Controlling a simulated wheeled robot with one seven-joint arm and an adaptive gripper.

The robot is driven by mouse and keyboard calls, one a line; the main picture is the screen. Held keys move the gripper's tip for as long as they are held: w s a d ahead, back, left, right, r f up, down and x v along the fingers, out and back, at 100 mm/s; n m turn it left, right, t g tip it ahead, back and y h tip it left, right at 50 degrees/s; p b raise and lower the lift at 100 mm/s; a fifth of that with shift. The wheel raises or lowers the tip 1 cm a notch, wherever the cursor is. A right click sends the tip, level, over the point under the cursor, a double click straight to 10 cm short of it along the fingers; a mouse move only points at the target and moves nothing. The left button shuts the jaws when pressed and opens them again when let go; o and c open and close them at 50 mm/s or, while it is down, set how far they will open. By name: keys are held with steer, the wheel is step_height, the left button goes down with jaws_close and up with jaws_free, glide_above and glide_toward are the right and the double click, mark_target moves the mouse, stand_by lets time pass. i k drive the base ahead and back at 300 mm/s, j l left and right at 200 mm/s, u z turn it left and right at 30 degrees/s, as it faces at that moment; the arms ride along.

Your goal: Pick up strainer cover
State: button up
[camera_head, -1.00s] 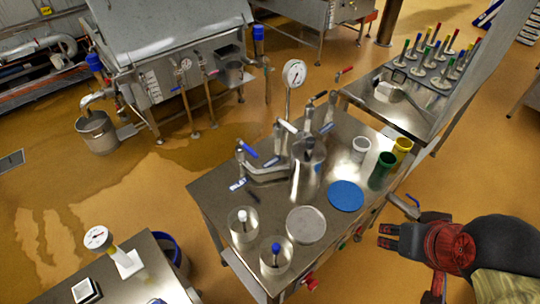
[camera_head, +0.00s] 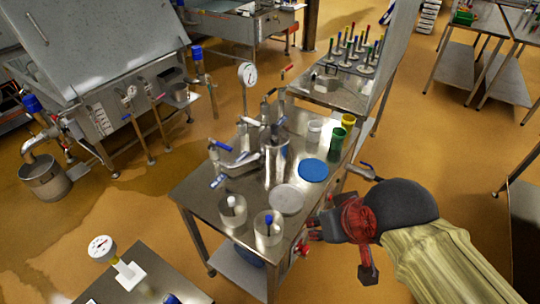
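Two flat round discs lie on the steel table (camera_head: 200,190): a grey one (camera_head: 286,198) near its front right and a blue one (camera_head: 313,170) behind it. I cannot tell for sure which is the strainer cover. My gripper (camera_head: 349,250), red and black, is right of the table's front right edge, close to the grey disc in the picture but apart from it. Its fingers look spread with nothing between them.
Two clear jars (camera_head: 233,211) (camera_head: 268,230) stand at the table's front. White, green (camera_head: 337,139) and yellow cups stand at the right. A lower table (camera_head: 140,277) is at front left.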

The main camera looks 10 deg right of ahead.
mark_target(273, 137)
steer(key=i+l+u, duration=0.1)
steer(key=i+l, duration=0.3)
steer(key=i+l+u, duration=0.1)
steer(key=i+l, duration=0.3)
steer(key=l, duration=0.25)
steer(key=i+l, duration=0.4)
steer(key=l, duration=0.15)
steer(key=j+u, duration=0.05)
